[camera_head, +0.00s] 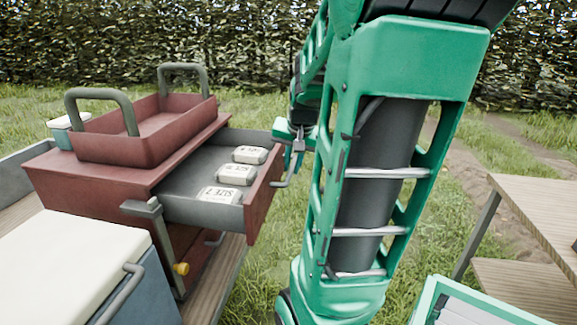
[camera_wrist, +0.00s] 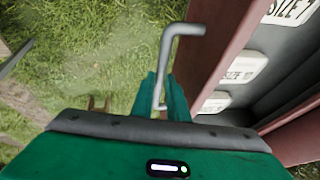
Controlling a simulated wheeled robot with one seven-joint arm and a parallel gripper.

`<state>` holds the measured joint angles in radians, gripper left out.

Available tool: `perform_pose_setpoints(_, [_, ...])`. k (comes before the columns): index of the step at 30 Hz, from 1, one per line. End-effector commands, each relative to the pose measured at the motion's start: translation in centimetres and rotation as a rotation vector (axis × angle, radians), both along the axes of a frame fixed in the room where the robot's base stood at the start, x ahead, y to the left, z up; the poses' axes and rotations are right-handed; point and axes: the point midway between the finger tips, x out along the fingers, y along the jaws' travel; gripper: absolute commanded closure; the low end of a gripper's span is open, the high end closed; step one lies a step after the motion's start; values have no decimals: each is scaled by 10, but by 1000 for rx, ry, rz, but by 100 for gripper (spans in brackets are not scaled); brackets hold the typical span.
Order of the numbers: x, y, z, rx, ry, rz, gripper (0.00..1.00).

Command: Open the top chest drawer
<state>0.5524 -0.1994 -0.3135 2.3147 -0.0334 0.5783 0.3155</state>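The red chest (camera_head: 110,178) stands at left with its top drawer (camera_head: 262,192) pulled well out to the right. The grey drawer handle (camera_head: 284,184) is on the drawer's red front; it also shows in the wrist view (camera_wrist: 168,48). My gripper (camera_head: 297,137) is at the handle, partly hidden by my green arm in the head view. In the wrist view my green fingers (camera_wrist: 164,98) lie close on both sides of the handle bar and look shut on it. Inside the drawer lie three pale blocks with size labels (camera_head: 219,194).
A red tray with grey handles (camera_head: 146,133) sits on the chest. A lower knob (camera_head: 181,268) is yellow. A white-lidded blue cooler (camera_head: 70,255) stands in front at left. A wooden table (camera_head: 545,205) is at right. Grass lies beyond the drawer.

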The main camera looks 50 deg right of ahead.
Motion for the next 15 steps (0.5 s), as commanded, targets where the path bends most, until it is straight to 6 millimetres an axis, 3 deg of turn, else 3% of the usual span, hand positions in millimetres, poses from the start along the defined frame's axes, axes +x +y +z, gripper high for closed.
perform_pose_setpoints(2, [0, 0, 1, -1, -2, 0, 69])
perform_pose_setpoints(11, [0, 0, 1, -1, -1, 1, 69])
perform_pose_setpoints(15, [-3, 3, 10, -2, -3, 1, 69])
